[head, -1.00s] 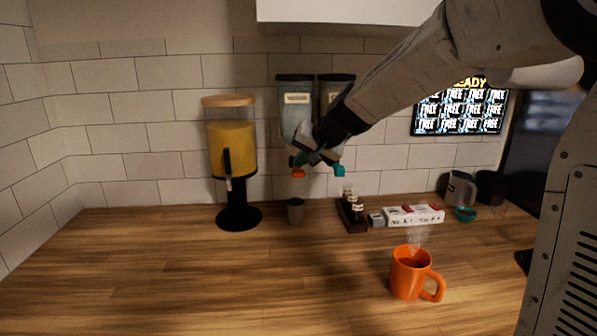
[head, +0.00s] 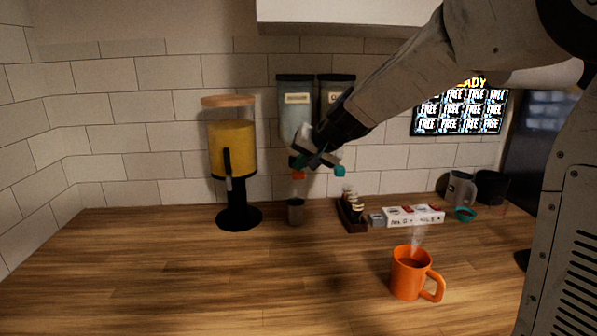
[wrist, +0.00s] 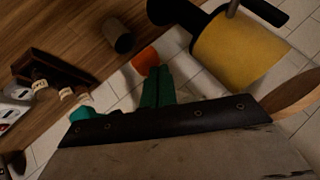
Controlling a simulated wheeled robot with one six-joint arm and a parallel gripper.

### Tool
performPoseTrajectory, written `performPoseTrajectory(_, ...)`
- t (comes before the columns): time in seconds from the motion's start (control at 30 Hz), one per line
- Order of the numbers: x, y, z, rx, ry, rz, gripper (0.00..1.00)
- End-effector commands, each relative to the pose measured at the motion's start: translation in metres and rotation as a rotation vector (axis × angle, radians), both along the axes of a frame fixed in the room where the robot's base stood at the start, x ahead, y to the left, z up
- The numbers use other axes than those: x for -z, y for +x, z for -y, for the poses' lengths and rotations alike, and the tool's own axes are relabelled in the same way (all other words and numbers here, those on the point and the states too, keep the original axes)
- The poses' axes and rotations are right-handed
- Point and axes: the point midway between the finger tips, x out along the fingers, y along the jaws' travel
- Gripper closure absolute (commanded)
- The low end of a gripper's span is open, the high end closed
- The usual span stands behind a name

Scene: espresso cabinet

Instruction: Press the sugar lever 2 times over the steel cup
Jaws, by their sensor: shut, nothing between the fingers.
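Two wall dispensers hang at the back, the left one (head: 295,108) above an orange lever (head: 298,175) and the right one (head: 336,90) above a teal lever (head: 340,171). I cannot read their labels. The small steel cup (head: 296,212) stands upright on the counter below the orange lever. A faint pale streak shows between lever and cup. My gripper (head: 304,162) is at the orange lever. In the wrist view its green fingers (wrist: 158,86) are together, empty, with tips beside the orange lever (wrist: 146,60); I cannot tell if they touch. The cup (wrist: 117,37) shows beyond.
A yellow-filled drink dispenser (head: 232,150) stands left of the cup. A dark rack with small bottles (head: 352,212) and a white box (head: 413,215) are to the right. A steaming orange mug (head: 410,275) stands nearer the front. The counter's left front is clear.

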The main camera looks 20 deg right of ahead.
Motion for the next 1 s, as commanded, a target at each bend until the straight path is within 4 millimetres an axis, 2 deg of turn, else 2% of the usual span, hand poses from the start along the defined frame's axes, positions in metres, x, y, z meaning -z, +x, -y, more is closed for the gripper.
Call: performPoseTrajectory(1.0, 0.013, 0.000, 0.000, 0.000, -0.001, 0.000, 1.00)
